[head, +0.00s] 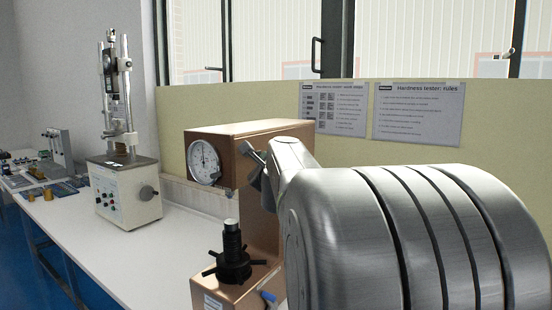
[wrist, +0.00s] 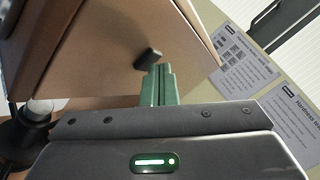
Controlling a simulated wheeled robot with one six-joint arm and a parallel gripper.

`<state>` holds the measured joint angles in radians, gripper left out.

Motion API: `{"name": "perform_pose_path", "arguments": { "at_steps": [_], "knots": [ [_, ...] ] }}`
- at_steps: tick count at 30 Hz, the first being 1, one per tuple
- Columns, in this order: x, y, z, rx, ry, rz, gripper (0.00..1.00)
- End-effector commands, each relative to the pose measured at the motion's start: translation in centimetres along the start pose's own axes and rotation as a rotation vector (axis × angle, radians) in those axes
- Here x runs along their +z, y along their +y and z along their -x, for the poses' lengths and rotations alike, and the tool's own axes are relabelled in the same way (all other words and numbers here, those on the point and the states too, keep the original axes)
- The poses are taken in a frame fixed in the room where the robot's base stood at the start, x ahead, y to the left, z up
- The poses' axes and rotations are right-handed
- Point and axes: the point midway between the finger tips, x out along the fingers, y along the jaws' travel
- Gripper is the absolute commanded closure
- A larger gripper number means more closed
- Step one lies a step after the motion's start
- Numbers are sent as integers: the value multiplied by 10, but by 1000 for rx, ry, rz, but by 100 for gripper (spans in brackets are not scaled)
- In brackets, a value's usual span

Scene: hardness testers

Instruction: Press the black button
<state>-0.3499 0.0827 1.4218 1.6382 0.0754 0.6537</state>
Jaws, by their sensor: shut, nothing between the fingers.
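The black button (wrist: 148,56) is a small dark peg standing out from the brown side of the hardness tester (wrist: 95,50). My gripper (wrist: 158,72) shows in the wrist view as green fingers, shut with nothing between them. The fingertips are right beside the button, just below and right of it in that view; I cannot tell whether they touch. In the head view the tester (head: 235,140) stands on the table with a round dial on its front.
A black screw spindle with handles (head: 233,262) stands on the tester's base below the dial. A second tester (head: 122,180) with a tall column is farther left on the white table (head: 160,245). Two posters (head: 418,113) hang on the low panel behind. The table between the testers is clear.

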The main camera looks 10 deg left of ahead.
Motion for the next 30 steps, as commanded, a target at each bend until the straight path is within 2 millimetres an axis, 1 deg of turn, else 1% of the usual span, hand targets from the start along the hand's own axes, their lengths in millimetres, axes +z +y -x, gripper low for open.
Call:
{"name": "perform_pose_path", "arguments": {
  "at_steps": [7, 17, 26, 30],
  "knots": [
    [0, 0, 0, 0, 0, 0, 100],
    [-8, -7, 10, 0, 1, -1, 100],
    [-8, -8, 11, 0, 0, 0, 100],
    [-14, -14, 19, -3, 2, 1, 100]
  ]
}}
